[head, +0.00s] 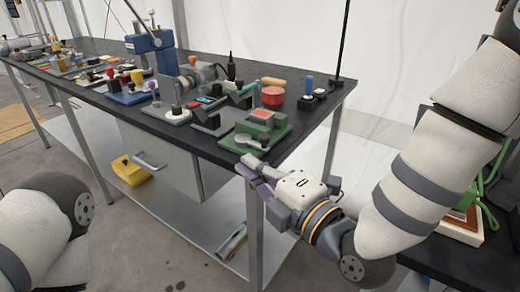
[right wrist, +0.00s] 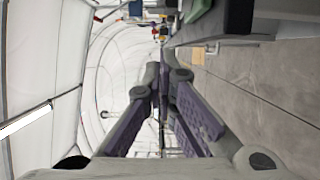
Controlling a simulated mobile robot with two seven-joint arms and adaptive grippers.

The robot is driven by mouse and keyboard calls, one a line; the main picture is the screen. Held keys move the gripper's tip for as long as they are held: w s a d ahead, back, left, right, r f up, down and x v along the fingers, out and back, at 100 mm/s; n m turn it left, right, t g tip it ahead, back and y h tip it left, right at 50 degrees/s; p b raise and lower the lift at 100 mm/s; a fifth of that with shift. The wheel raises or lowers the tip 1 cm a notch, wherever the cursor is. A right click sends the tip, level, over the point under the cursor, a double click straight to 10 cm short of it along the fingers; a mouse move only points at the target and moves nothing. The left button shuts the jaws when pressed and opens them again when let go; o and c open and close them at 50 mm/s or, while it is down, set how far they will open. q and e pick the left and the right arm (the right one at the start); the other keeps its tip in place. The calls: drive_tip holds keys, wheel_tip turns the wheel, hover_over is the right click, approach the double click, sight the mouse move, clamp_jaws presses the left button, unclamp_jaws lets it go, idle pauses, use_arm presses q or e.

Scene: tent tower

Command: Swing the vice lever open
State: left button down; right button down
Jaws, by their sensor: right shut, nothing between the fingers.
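A green fixture (head: 277,134), which looks like the vice, stands at the near front corner of the dark bench, with a reddish block (head: 262,116) on it. A pale grey lever-like part (head: 246,141) lies at its front left. My right gripper (head: 247,166) is just in front of and below the bench edge by this fixture, seemingly apart from the lever. Its purple-padded fingers (right wrist: 163,82) are shut and empty in the right wrist view. My left gripper is out of view.
The dark bench (head: 318,103) holds many small fixtures, a red round container (head: 272,96) and a blue press (head: 150,42). A grey drawer cabinet (head: 155,165) hangs under it. A yellow bin (head: 130,171) sits on the lower shelf. A second table with green tubing (head: 487,185) stands at right.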

sight(264, 147)
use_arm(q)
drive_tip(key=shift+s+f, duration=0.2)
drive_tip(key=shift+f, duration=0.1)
use_arm(e)
drive_tip(key=w, duration=0.2)
drive_tip(key=w+d, duration=0.1)
drive_tip(key=w, duration=0.2)
drive_tip(key=shift+w, duration=0.15)
drive_tip(key=shift+w+d, duration=0.1)
drive_tip(key=shift+d, duration=0.05)
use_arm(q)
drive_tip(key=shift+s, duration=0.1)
use_arm(e)
drive_tip(key=shift+w+d+n+g+y, duration=0.4)
drive_tip(key=shift+d+n+g+y, duration=0.1)
drive_tip(key=shift+n+g+y, duration=0.15)
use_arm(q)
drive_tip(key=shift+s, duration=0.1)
use_arm(e)
drive_tip(key=shift+f, duration=0.1)
